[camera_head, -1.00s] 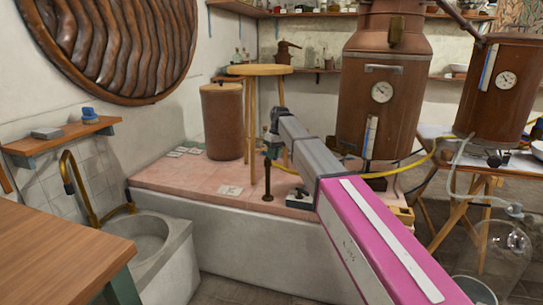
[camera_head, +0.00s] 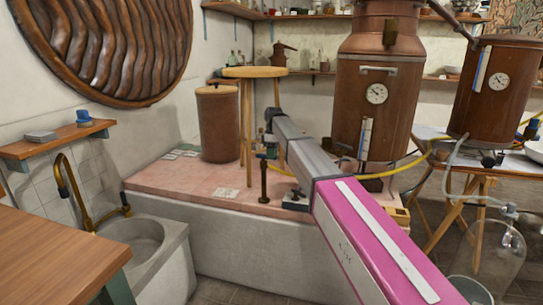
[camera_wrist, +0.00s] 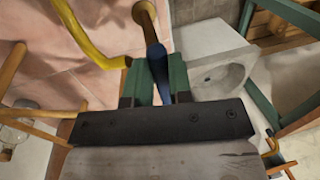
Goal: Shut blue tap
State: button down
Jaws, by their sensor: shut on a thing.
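A slim brown post (camera_head: 264,183) stands upright on the pink tiled top of the low platform, and the tap is at its upper end. In the wrist view the brown post top (camera_wrist: 144,12) and the tap's blue handle (camera_wrist: 157,62) show. My gripper (camera_wrist: 156,80) has its green fingers on either side of the blue handle and is shut on it. In the head view my gripper (camera_head: 268,148) is at the top of the post, where it mostly hides the tap. How far the handle is turned is hard to tell.
A wooden stool (camera_head: 254,72) and brown barrel (camera_head: 219,125) stand behind the post. A yellow hose (camera_head: 396,170) runs from the copper still (camera_head: 376,120) near my arm. A stone basin (camera_head: 138,237) is at left. Another small blue object (camera_head: 83,117) sits on the wall shelf.

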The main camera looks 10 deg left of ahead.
dwell(0.4)
jog(key=c, duration=1)
grip_release()
jog(key=shift+c, duration=0.2)
notch_tip(320, 180, up, 11)
jog(key=w, duration=0.2)
jog(key=shift+f, duration=0.2)
jog(key=shift+w, duration=0.1)
jog(key=s+d+f+m+t, duration=0.1)
jog(key=s+d+f+m, duration=0.35)
jog(key=d+f, duration=0.65)
jog(key=s+d+f+m, duration=0.3)
jog(key=s+d+f, duration=0.3)
jog(key=d+f, duration=0.55)
jog(key=s+d+f+m, duration=0.5)
jog(key=s+d+f, duration=0.2)
jog(key=s+d, duration=0.2)
jog(key=s+d+f+m+t, duration=0.1)
jog(key=s+d+f+m, duration=0.3)
jog(key=s+d+f, duration=0.4)
jog(key=s+d, duration=0.1)
jog(key=s, duration=0.3)
jog(key=shift+m, duration=0.35)
